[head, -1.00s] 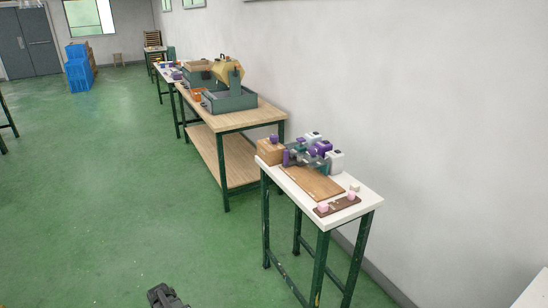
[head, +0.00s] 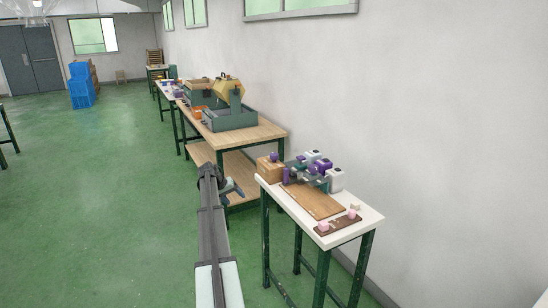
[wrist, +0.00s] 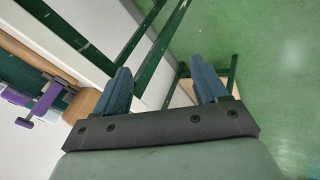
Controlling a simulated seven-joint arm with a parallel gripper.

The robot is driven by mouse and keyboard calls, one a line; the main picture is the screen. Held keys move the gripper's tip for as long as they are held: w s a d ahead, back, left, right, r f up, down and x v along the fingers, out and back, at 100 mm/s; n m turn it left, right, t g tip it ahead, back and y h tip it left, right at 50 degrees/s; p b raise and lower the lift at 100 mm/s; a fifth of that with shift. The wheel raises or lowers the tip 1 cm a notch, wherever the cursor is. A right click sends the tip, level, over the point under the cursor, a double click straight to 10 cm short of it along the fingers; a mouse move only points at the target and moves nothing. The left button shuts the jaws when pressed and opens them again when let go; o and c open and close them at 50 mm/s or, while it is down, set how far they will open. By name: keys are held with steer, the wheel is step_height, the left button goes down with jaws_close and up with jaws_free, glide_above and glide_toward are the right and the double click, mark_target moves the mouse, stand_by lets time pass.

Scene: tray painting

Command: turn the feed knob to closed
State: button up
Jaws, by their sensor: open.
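A small apparatus with purple and grey-green parts (head: 309,171) sits at the back of the narrow white table (head: 366,222). A purple knob-like piece (head: 273,157) stands on a wooden block (head: 268,169) at its left. I cannot tell which part is the feed knob, or its setting. My gripper (head: 236,188) is left of this table, apart from it, in front of the longer wooden bench. In the wrist view my gripper (wrist: 163,75) has its two blue fingers wide apart with nothing between them. A purple T-shaped part (wrist: 45,102) shows at the left there.
A brown board (head: 315,200) and a dark strip with pink blocks (head: 338,225) lie on the white table. White containers (head: 336,179) stand by the wall. Open green floor (head: 110,210) lies to the left.

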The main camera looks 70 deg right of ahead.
steer(key=d+r+m+g+h, duration=0.2)
steer(key=d+r+m+g, duration=0.25)
steer(key=d+r, duration=0.9)
steer(key=m+g, duration=0.3)
steer(key=m, duration=0.8)
glide_toward(273, 154)
steer(key=shift+h, duration=0.3)
steer(key=x, duration=1)
steer(key=shift+s+a+f, duration=0.1)
steer(key=shift+s+f, duration=0.15)
steer(key=shift+s, duration=0.05)
steer(key=c, duration=1)
steer(key=shift+o, duration=0.2)
